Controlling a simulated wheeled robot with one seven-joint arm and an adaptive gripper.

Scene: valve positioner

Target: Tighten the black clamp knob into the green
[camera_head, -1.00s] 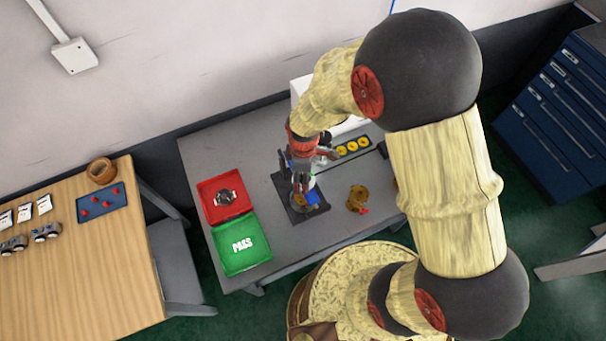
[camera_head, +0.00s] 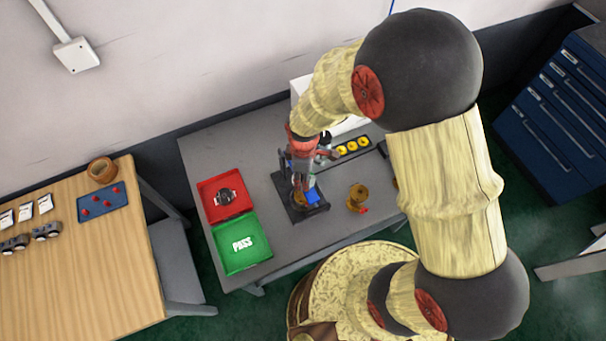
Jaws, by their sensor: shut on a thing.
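The dark clamp fixture (camera_head: 316,207) stands on the grey workbench (camera_head: 258,157). A blue part (camera_head: 312,197) and a bit of brass show low in it. My gripper (camera_head: 303,180) points down over the fixture. Its fingers are shut at the top of the fixture, where the black clamp knob sits. The knob itself is hidden behind my gripper and wrist. The green of the clamp scale cannot be made out at this size.
A red tray (camera_head: 209,210) with a dark part and a green PASS tray (camera_head: 260,260) lie left of the fixture. A brass valve piece (camera_head: 357,197) stands to its right. A black holder with yellow round pieces (camera_head: 352,147) lies behind.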

